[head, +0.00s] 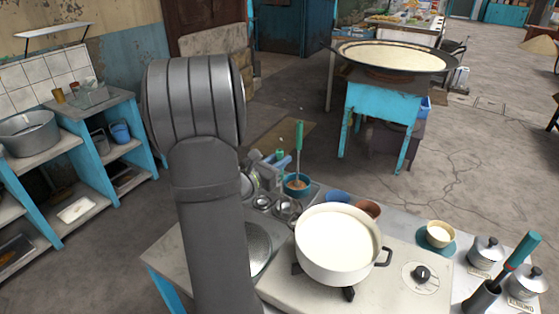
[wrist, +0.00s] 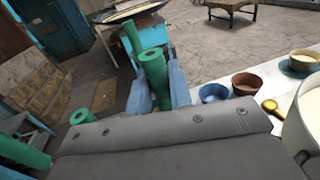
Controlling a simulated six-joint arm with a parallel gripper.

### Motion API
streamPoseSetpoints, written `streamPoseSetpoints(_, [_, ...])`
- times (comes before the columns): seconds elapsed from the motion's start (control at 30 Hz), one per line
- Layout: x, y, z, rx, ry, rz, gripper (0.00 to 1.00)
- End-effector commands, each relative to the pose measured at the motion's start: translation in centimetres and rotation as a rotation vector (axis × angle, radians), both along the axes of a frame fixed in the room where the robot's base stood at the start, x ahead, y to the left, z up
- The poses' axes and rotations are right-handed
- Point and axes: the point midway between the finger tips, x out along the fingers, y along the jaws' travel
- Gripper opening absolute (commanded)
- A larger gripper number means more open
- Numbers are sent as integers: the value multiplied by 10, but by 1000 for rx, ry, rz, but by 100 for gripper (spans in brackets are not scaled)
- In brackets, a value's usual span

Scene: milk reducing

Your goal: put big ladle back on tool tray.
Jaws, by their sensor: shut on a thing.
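My gripper (head: 277,163) has blue fingers and is low beside the counter, left of the white pot. In the wrist view my gripper (wrist: 168,88) is shut on a green handle (wrist: 152,62), which I take to be the big ladle's. The ladle's bowl cannot be made out. In the head view a bit of green handle (head: 280,154) shows at the fingers, and my arm hides much around it. Another green-handled tool (head: 299,146) stands upright in a teal container (head: 297,190) just right of the gripper. I cannot make out the tool tray for certain.
The white pot (head: 310,268) of milk sits on the stove right of my arm. A blue bowl (wrist: 214,92) and a brown bowl (wrist: 245,83) stand behind it. Lidded metal tins (head: 486,252) are nearby.

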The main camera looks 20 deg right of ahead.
Motion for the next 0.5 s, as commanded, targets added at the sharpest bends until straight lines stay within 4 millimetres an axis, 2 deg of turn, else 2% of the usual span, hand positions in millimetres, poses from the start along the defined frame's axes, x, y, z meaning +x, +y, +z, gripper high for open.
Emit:
streamPoseSetpoints(0.33, [0, 0, -3, -1, -1, 0, 0])
streamPoseSetpoints(0.37, [0, 0, -3, 1, -1, 0, 21])
streamPoseSetpoints(0.47, [0, 0, -3, 0, -1, 0, 41])
streamPoseSetpoints(0.5, [0, 0, -3, 0, -1, 0, 41])
